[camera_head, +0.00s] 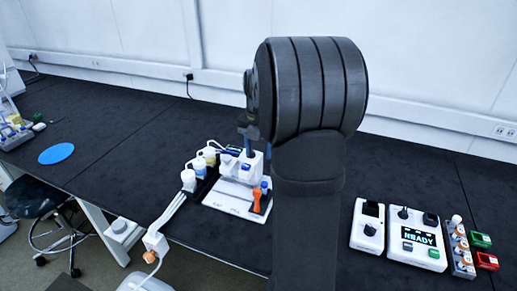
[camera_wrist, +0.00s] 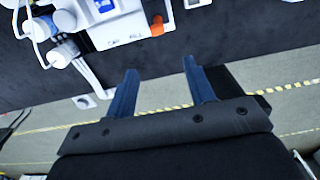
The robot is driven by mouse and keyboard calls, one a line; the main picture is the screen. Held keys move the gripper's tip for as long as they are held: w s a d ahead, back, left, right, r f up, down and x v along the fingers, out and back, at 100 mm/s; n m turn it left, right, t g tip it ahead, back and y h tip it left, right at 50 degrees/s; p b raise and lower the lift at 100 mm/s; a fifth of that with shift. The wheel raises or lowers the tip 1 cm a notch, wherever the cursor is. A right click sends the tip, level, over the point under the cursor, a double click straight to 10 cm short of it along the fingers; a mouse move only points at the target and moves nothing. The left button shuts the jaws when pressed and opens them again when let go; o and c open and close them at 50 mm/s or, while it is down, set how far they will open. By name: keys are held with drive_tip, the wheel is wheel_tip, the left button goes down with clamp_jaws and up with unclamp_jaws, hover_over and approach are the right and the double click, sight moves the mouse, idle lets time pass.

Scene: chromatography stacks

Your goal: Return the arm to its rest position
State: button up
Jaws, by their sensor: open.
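My dark arm rises in the middle of the head view and hides part of the bench behind it. In the wrist view my gripper (camera_wrist: 162,82) shows two blue fingers spread apart, with nothing between them. The fingers appear over the bench's front edge and the floor. In the head view the gripper is mostly hidden behind my arm. A white chromatography unit (camera_head: 236,195) with bottles and an orange part stands just left of my arm. It also shows at the top of the wrist view (camera_wrist: 115,32), beyond the fingertips.
A white device reading "READY" (camera_head: 418,238) and a smaller white box (camera_head: 368,226) stand right of my arm. A rack of small vials (camera_head: 460,250) is beside them. A blue disc (camera_head: 56,153) lies on the left bench. A stool (camera_head: 35,200) stands below. The black bench (camera_head: 130,110) has free room at the back.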

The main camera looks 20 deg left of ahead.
sight(258, 190)
drive_tip(key=shift+f, duration=0.15)
wheel_tip(258, 190, down, 17)
drive_tip(key=shift+a+f, duration=0.1)
drive_tip(key=shift+f, duration=0.05)
idle(0.6)
idle(1.3)
